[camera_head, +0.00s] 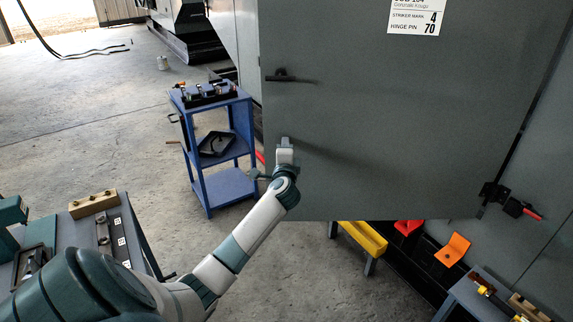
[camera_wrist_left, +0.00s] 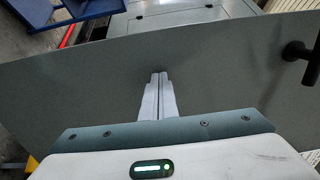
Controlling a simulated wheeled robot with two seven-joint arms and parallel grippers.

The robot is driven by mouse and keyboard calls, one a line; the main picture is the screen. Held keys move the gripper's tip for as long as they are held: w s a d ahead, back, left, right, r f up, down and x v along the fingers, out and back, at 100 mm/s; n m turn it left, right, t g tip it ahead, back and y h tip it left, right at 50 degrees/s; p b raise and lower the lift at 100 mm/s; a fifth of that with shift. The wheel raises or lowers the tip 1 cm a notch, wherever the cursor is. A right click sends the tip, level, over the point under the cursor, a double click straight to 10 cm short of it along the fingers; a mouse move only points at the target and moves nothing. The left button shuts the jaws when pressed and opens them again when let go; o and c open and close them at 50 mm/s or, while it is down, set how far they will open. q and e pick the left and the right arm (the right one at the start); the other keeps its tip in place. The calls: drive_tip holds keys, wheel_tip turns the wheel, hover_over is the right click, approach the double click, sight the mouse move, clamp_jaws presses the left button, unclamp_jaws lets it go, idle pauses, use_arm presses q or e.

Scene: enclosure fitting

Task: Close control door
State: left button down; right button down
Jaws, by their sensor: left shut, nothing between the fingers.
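The control door (camera_head: 390,120) is a large grey panel standing open, filling the upper middle and right of the head view. It carries a white label (camera_head: 415,17) at the top and a dark handle (camera_head: 290,77) near its left edge. My left gripper (camera_head: 285,143) is in front of the door's lower left part, below the handle. In the left wrist view, my left gripper (camera_wrist_left: 160,76) is shut and empty, its tips pointing at the door face (camera_wrist_left: 90,75). I cannot tell whether they touch it. The handle (camera_wrist_left: 300,52) shows at right there. My right gripper is not in view.
A blue cart (camera_head: 222,187) with tools stands left of the door. A workbench (camera_head: 120,220) with wooden and metal parts is at lower left. Yellow (camera_head: 363,238) and orange (camera_head: 453,249) bins and another bench (camera_head: 470,296) lie below the door.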

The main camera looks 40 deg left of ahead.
use_arm(q)
drive_tip(key=w+a+m+t+h+b, duration=0.2)
drive_tip(key=w+a+b, duration=0.4)
drive_tip(key=w+a, duration=0.5)
drive_tip(key=shift+w+a+r+h, duration=0.2)
drive_tip(key=shift+w+h, duration=0.2)
drive_tip(key=shift+w, duration=0.85)
